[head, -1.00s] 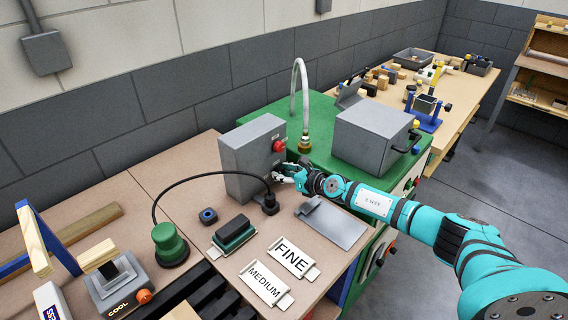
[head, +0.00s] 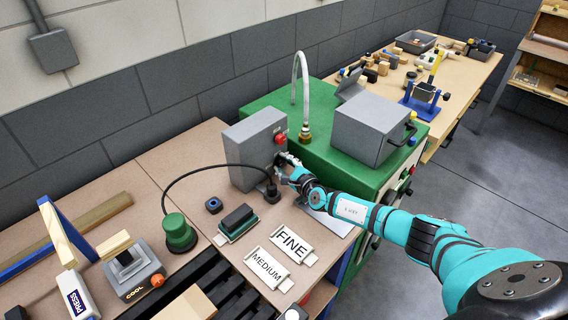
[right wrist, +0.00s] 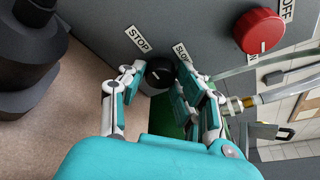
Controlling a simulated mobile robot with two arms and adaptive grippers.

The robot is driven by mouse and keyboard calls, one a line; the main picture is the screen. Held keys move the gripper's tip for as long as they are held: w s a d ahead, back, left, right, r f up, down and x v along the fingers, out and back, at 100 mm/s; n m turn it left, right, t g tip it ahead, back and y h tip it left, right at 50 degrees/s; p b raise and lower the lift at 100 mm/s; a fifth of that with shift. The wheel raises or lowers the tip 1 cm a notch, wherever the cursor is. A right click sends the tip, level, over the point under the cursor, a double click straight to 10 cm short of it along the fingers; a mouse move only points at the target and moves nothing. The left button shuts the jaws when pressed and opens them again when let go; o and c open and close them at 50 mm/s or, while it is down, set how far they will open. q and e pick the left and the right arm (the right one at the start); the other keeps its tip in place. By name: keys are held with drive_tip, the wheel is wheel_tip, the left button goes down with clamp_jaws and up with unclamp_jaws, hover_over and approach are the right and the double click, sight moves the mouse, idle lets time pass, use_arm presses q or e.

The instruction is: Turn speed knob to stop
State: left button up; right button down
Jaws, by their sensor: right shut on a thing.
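The small black speed knob (right wrist: 160,72) sits low on the face of the grey control box (head: 252,150). The STOP label (right wrist: 138,38) is up and left of it, and the SLOW label (right wrist: 182,52) is up and right. A pale mark shows on the knob; I cannot tell exactly which label it points at. My right gripper (right wrist: 158,80) has its fingers around the knob, shut on it; in the head view the gripper (head: 282,165) covers the knob. My left gripper is in neither view.
A red switch (right wrist: 260,30) with an OFF label is on the same box, right of the knob in the wrist view. A black plug (head: 271,194) with a cable stands just below my gripper. MEDIUM and FINE plates (head: 292,243) lie in front. A green cabinet (head: 330,150) is at right.

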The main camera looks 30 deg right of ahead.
drive_tip(key=shift+n, duration=0.4)
drive_tip(key=c, duration=0.9)
unclamp_jaws()
drive_tip(key=shift+c, duration=0.2)
drive_tip(key=shift+s, duration=0.45)
drive_tip(key=v, duration=1.1)
drive_tip(key=shift+s+f, duration=0.1)
drive_tip(key=shift+s, duration=0.05)
